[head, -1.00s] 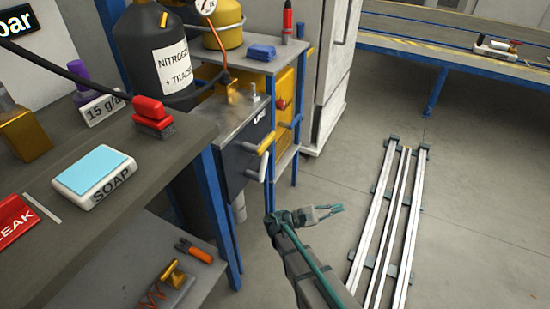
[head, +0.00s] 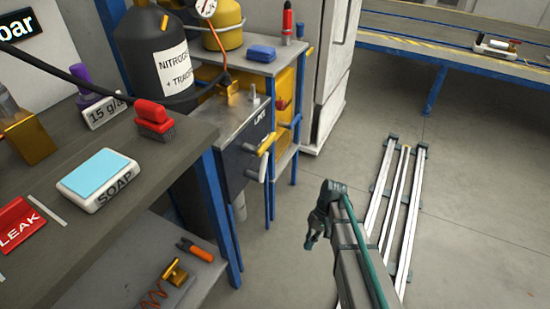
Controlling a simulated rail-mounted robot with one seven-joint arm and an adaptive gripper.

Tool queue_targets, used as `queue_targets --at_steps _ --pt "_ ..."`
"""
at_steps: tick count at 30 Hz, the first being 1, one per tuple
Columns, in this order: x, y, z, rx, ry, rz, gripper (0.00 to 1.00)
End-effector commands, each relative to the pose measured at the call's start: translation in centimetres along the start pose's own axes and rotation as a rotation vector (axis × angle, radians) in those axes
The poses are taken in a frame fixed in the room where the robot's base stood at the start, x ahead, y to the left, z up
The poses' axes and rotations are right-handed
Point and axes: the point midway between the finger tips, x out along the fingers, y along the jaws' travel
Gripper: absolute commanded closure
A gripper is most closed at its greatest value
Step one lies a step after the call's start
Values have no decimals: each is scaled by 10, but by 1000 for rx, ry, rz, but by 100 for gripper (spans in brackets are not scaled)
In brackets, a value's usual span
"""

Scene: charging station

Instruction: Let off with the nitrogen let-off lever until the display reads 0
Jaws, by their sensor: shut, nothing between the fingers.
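A dark grey cabinet (head: 240,150) with a metal top carries a yellow-handled lever (head: 267,145) on its front right edge, with a grey handle just below it. Which of these is the nitrogen let-off lever cannot be told. The black nitrogen cylinder (head: 160,60), labelled "NITROGEN + TRACER" in part, stands behind the bench, with a gauge (head: 206,7) and orange hose beside it. The display (head: 16,26) is cut off at the top left; only "bar" shows and the number is out of view. My gripper (head: 309,244) is shut and empty over open floor, right of and lower in the picture than the levers, apart from them.
A bench (head: 100,195) at the left holds a soap box (head: 97,180), a red brush (head: 154,120) and a red "LEAK" card (head: 17,224). Blue posts stand beside the cabinet. Metal rails (head: 403,215) lie on the floor at right. Floor between is clear.

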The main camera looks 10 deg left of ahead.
Motion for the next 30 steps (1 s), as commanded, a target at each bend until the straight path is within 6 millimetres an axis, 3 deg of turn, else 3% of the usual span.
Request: queue_targets --at_steps 5,9,15,19,24,30 --pt "-48 -49 -12 81 116 -367 100" --pt "-103 -82 -20 133 192 -660 100" --pt "-199 -106 -20 180 274 -1059 100" --pt "-250 -109 -14 189 302 -1250 100" --pt "-285 -107 -9 191 316 -1381 100" --pt "-289 -117 -11 187 316 -1405 100"
